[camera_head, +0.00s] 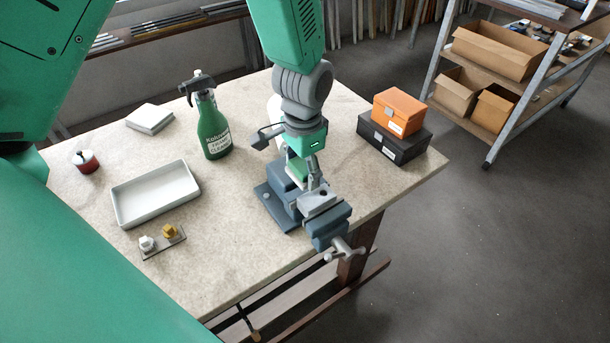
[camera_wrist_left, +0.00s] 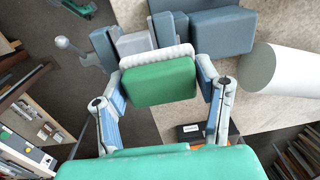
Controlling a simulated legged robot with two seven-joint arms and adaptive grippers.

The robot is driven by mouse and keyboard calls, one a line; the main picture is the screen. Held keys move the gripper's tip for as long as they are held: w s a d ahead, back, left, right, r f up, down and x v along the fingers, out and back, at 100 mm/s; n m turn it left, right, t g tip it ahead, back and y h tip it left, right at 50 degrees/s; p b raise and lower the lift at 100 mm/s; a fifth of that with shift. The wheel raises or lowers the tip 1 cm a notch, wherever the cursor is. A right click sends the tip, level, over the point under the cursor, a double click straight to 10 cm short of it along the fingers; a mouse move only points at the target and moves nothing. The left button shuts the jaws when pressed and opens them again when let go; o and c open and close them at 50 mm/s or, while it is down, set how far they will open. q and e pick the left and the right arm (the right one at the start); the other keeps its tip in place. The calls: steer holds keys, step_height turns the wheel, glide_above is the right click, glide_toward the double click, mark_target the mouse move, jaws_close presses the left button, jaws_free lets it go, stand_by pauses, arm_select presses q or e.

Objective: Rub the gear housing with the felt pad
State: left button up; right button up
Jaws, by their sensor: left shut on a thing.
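The felt pad is a green block with a white ribbed layer; it shows in the left wrist view (camera_wrist_left: 160,82) and partly in the head view (camera_head: 296,168). My left gripper (camera_head: 306,172) is shut on it, one finger on each side, as the left wrist view (camera_wrist_left: 163,84) shows. A light grey block, seemingly the gear housing (camera_head: 319,199), sits in the jaws of a blue-grey vise (camera_head: 273,208). It also shows in the left wrist view (camera_wrist_left: 133,43), just beyond the pad's white edge. I cannot tell whether pad and block touch. My right gripper is not in view.
Orange (camera_head: 399,111) and black (camera_head: 393,142) boxes stand right. A white cylinder (camera_wrist_left: 258,68) is beside the vise.

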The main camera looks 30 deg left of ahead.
arm_select(q)
steer(key=shift+a+r, duration=0.1)
steer(key=shift+r, duration=0.5)
steer(key=shift+d+r, duration=0.1)
steer(key=shift+d, duration=0.1)
steer(key=shift+w+d+r, duration=0.1)
steer(key=shift+r, duration=1.4)
steer(key=shift+f, duration=0.15)
